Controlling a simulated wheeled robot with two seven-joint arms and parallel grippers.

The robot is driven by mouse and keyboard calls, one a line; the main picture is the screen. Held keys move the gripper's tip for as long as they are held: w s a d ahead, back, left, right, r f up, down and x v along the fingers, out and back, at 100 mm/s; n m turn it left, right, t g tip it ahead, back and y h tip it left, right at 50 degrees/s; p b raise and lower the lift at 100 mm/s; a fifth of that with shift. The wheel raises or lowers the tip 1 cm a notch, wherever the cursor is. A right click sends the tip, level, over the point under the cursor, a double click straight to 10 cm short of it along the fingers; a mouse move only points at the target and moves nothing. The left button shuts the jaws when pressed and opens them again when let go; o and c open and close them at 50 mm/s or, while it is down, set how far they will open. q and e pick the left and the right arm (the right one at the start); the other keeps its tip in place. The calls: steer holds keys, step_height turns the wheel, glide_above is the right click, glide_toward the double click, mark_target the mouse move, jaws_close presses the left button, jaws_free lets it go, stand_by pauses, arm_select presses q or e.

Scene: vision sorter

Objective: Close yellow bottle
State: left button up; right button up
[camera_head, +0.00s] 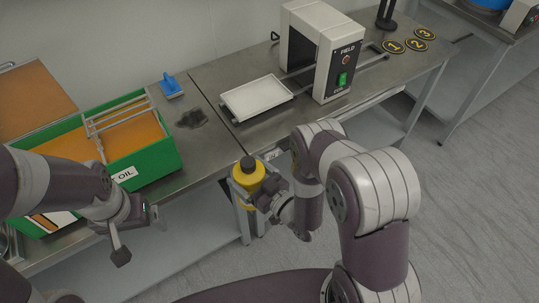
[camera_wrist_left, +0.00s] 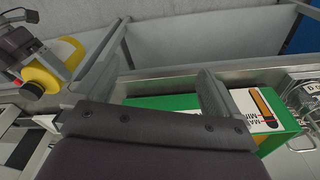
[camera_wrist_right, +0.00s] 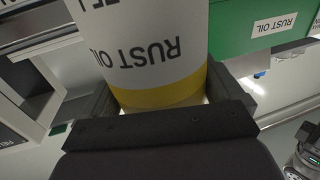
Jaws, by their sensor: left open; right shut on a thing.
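The bottle also shows at the left of the left wrist view (camera_wrist_left: 42,76). My left gripper (camera_head: 138,226) is open and empty in front of the green box, away from the bottle. Its fingers (camera_wrist_left: 155,80) stand apart with nothing between them.
A green box (camera_head: 160,165) with a wire rack stands on the left of the metal table (camera_head: 215,150). A white tray (camera_head: 257,97) leads into a scanner (camera_head: 320,50). Numbered discs (camera_head: 408,41) lie at right.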

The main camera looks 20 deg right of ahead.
steer(key=shift+s+a+f+n+g+y, duration=0.2)
steer(key=shift+a+n+g+y, duration=0.15)
steer(key=shift+a, duration=0.2)
steer(key=shift+s+a+f+n+g+y, duration=0.15)
steer(key=shift+s+a+n+g+y, duration=0.1)
steer(key=shift+a+y, duration=0.3)
steer(key=shift+s+a+f+n+g+y, duration=0.2)
steer(key=shift+a+n+y, duration=0.1)
steer(key=shift+a, duration=0.3)
